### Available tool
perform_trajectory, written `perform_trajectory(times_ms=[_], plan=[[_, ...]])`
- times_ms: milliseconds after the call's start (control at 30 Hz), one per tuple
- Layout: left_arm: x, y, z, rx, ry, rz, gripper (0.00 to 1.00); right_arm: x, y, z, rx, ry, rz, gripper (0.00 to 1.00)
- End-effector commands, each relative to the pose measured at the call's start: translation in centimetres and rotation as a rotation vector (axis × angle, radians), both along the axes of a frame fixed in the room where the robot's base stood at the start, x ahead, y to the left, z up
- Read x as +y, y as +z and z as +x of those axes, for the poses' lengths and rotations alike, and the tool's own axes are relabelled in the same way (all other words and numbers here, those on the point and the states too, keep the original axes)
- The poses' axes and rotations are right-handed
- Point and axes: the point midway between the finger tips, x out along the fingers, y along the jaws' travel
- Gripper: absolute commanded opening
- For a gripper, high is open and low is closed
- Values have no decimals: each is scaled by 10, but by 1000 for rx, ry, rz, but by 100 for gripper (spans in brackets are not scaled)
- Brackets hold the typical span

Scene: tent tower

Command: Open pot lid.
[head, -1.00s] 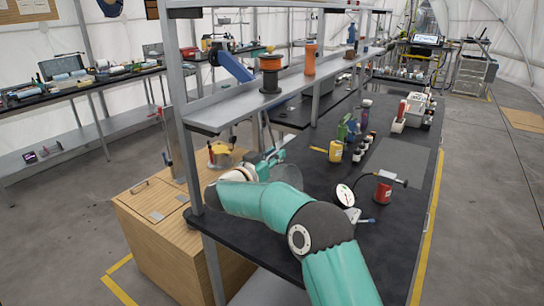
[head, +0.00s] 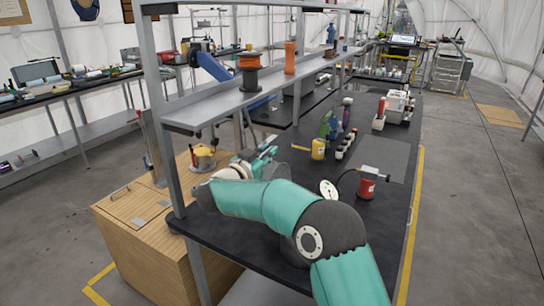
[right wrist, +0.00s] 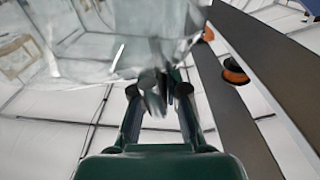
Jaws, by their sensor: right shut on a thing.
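My right gripper (head: 268,150) shows in the head view beyond my teal forearm, over the left part of the black bench. In the right wrist view its fingers (right wrist: 157,88) are shut on a clear, glass-like piece (right wrist: 110,35), which I take to be the pot lid. The piece spreads across the upper left of that view, with shelf and tent walls seen through it. In the head view only a faint clear edge shows beside the gripper (head: 281,172). I cannot make out the pot; my arm hides part of the bench. My left gripper is not in view.
A grey shelf (head: 215,112) with an orange spool (head: 249,72) runs above the bench's left side. On the bench stand a red can (head: 368,183), a white dial (head: 328,189) and a yellow container (head: 318,149). A wooden cabinet (head: 135,240) stands at left.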

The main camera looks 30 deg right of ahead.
Motion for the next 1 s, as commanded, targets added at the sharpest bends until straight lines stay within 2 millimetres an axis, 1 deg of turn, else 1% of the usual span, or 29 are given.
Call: perform_trajectory(times_ms=[33, 100, 367, 400, 467, 500, 533, 833, 1000], plan=[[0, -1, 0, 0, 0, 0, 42, 5, -1, 2, -4, 9, 3, 0], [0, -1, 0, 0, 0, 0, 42, 6, -1, 3, -9, 13, 5, 0], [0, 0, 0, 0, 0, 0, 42, 7, -1, 4, -8, 16, 5, 0], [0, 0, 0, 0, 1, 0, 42, 7, -1, 4, -8, 16, 5, 19], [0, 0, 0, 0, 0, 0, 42, 7, -1, 4, -8, 16, 5, 29], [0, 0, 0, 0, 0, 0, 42, 7, -1, 4, -8, 16, 5, 36], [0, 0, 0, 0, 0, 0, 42, 7, 0, 4, -8, 16, 5, 37], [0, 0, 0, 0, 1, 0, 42, 8, 0, 4, -8, 15, 4, 37], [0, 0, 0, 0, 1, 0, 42, 19, 0, -2, -8, 17, 5, 37]])
